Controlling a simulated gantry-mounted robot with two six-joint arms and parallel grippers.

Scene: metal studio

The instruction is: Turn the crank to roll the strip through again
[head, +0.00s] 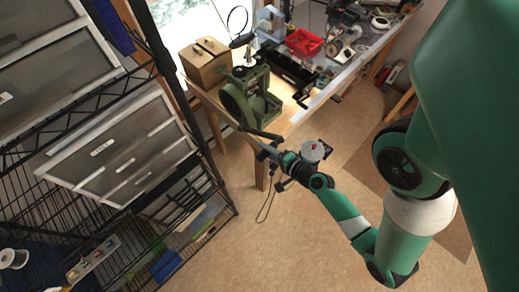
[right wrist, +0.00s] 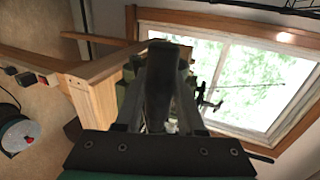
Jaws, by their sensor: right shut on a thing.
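The green rolling mill (head: 258,108) stands on the corner of the wooden bench in the head view, with a dark round wheel on its left side. Its dark crank (head: 262,133) reaches out low, past the bench's front edge. My right gripper (head: 266,150) is at the crank's outer end and shut on its handle. In the right wrist view the dark handle (right wrist: 163,85) stands between the two fingers and hides much of the mill behind it. I cannot make out the strip. My left gripper is not in view.
A wooden box (head: 207,62) stands left of the mill. A red tray (head: 304,42) and several tools crowd the bench farther back. A black wire rack with drawers (head: 115,150) fills the left side. The floor in front of the bench is mostly clear.

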